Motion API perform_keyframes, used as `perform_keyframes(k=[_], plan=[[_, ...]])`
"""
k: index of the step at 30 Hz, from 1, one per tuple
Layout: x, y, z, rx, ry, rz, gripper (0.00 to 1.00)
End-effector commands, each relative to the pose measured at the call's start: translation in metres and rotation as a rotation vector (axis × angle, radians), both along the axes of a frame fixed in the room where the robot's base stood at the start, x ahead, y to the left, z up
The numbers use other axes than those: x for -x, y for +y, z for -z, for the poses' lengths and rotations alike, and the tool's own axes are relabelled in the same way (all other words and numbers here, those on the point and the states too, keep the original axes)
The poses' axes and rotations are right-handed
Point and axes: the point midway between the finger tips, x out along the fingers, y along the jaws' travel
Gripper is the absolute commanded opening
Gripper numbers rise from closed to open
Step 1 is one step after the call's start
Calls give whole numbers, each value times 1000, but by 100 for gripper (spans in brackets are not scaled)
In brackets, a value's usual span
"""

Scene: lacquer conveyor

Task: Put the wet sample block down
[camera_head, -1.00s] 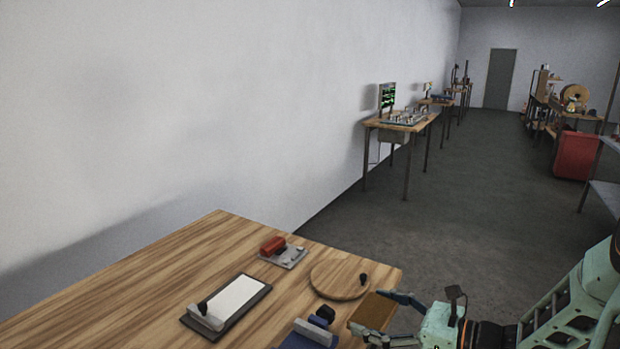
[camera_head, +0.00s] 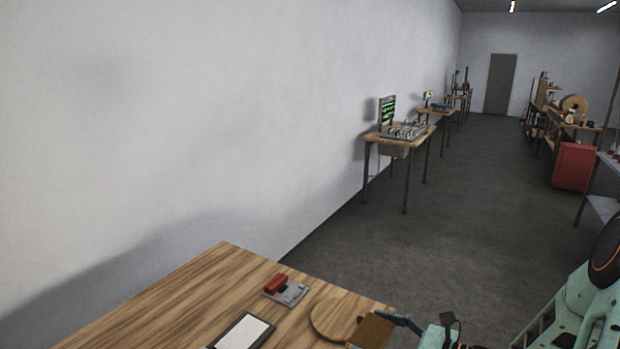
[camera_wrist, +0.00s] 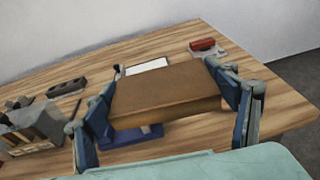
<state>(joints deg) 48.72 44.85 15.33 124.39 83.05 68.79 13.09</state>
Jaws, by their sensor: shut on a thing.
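The sample block (camera_wrist: 165,92) is a flat brown slab. My gripper (camera_wrist: 170,105) is shut on it, with one finger at each side edge in the wrist view. In the head view the block (camera_head: 372,331) is at the bottom, near the right corner of the wooden table (camera_head: 215,285), and overlaps the edge of a round wooden disc (camera_head: 333,318). It looks held above the tabletop; the gap cannot be judged. My gripper shows only partly there (camera_head: 402,322). Whether the block is wet cannot be told.
A grey plate with a red-handled piece (camera_head: 285,290) and a dark-framed white panel (camera_head: 243,333) lie on the table. The wrist view shows a blue item (camera_wrist: 130,137) beneath the block and a grey device (camera_wrist: 35,123) at left. Bare wood lies between them.

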Motion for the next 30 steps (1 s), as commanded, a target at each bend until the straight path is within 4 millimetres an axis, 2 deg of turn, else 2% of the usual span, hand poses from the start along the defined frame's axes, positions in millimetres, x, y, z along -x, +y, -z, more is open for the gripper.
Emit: perform_keyframes(k=[1,7,14,21,30], plan=[[0,0,-5,-1,1,0,53],[0,0,-4,1,-1,0,53],[-10,7,6,6,-2,-9,53],[-35,27,19,13,-2,-31,53],[-62,62,23,11,-3,-56,53]])
